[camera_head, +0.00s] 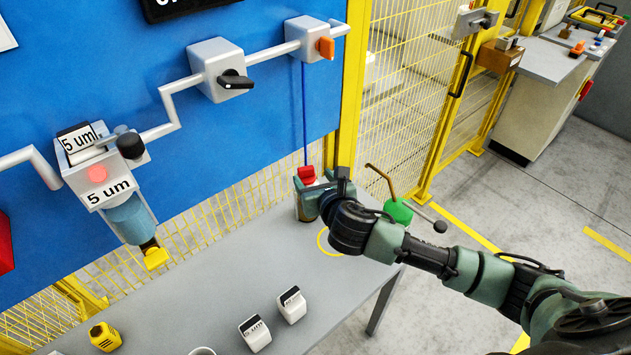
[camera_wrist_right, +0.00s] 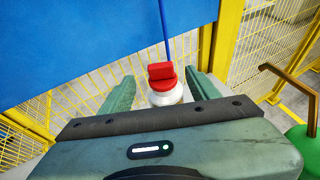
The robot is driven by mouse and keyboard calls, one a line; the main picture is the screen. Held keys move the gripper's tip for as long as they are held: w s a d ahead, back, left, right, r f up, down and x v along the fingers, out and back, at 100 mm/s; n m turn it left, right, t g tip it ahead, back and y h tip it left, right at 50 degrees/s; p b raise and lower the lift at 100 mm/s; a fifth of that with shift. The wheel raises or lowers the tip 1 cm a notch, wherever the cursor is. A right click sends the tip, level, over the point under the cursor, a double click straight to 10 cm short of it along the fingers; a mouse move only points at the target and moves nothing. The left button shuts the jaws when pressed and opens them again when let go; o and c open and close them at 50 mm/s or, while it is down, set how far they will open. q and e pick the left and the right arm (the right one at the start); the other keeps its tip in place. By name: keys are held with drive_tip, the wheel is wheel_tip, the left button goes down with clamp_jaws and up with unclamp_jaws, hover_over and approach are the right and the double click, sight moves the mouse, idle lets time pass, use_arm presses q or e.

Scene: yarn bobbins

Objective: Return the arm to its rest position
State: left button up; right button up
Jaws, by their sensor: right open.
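My right arm reaches in from the lower right in the head view, and its gripper (camera_head: 309,192) is over the far right end of the grey table. The gripper is open. A white fitting with a red knob (camera_wrist_right: 160,75) shows between its two green fingers (camera_wrist_right: 162,92) in the right wrist view, with a gap on each side. The red knob also shows in the head view (camera_head: 307,174), with a blue hose (camera_head: 304,115) rising from it. The lower part of the fitting is mostly hidden by the gripper. My left gripper is not in view.
The grey table (camera_head: 225,280) holds two white blocks (camera_head: 291,305) and a yellow object (camera_head: 104,336). A green can with a brown spout (camera_head: 398,211) is close beside my right wrist. A blue panel (camera_head: 240,130) and yellow fence (camera_head: 400,110) stand behind.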

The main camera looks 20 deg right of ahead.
drive_tip(key=shift+s+r, duration=0.2)
drive_tip(key=shift+s, duration=0.3)
